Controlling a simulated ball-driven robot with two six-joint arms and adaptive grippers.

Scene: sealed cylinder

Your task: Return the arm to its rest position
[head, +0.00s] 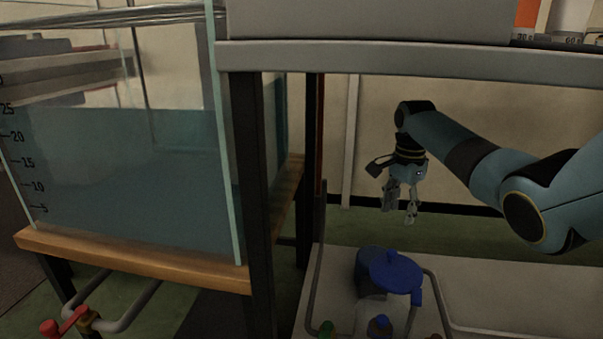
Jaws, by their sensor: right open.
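My right arm (460,155) comes in from the right edge and reaches under a grey shelf. Its gripper (400,215) hangs down at the arm's far end, with its fingers apart and nothing between them. It is above and behind the blue lidded cylinder (368,268) on the light lower surface, apart from it. My left gripper is not in view.
A glass tank (120,180) with blue water and a level scale stands on a wooden ledge at left. A grey shelf (420,62) and its dark post (253,200) are close to my arm.

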